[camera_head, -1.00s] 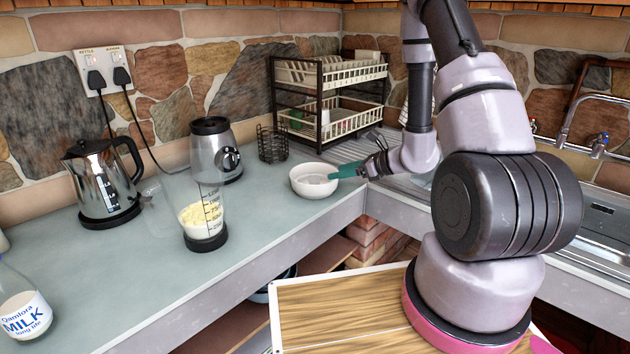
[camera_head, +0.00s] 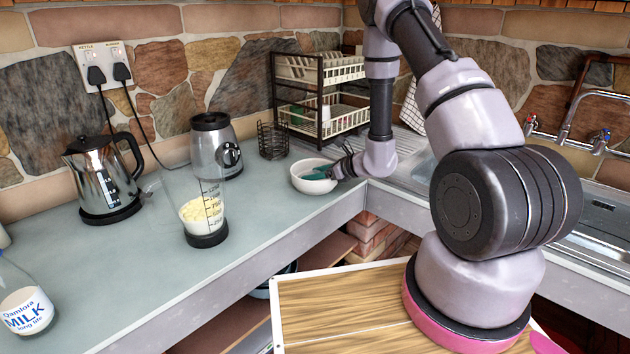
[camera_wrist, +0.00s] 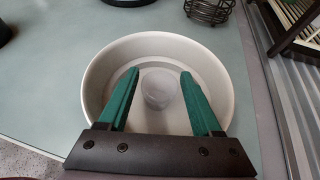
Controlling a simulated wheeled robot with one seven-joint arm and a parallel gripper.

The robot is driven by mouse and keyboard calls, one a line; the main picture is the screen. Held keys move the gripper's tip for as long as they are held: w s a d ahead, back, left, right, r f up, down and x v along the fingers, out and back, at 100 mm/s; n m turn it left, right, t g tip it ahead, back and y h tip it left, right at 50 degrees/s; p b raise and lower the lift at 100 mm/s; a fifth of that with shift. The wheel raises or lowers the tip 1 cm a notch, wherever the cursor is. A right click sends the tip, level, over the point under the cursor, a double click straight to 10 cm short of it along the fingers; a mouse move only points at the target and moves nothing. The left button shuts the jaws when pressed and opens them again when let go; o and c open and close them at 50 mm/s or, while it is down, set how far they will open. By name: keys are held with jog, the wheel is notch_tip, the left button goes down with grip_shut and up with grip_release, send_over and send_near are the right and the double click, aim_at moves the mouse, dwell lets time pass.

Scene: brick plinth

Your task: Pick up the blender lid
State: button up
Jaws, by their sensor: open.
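The blender lid (camera_wrist: 158,88) looks like a pale, translucent round piece lying inside a white bowl (camera_wrist: 101,75). In the wrist view it sits between the two green fingers of my gripper (camera_wrist: 158,78). The fingers are open, with one on each side of it and a visible gap to it. In the head view my gripper (camera_head: 316,172) reaches into the bowl (camera_head: 312,186) from the right, and the lid is hidden there.
A blender jug (camera_head: 205,222) with pale contents stands left of the bowl, in front of the blender base (camera_head: 215,150). A wire basket (camera_head: 272,142) and dish rack (camera_head: 330,95) stand behind the bowl. A kettle (camera_head: 100,180) and milk bottle (camera_head: 25,308) are further left.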

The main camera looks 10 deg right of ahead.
grip_shut()
jog(key=shift+r, duration=0.15)
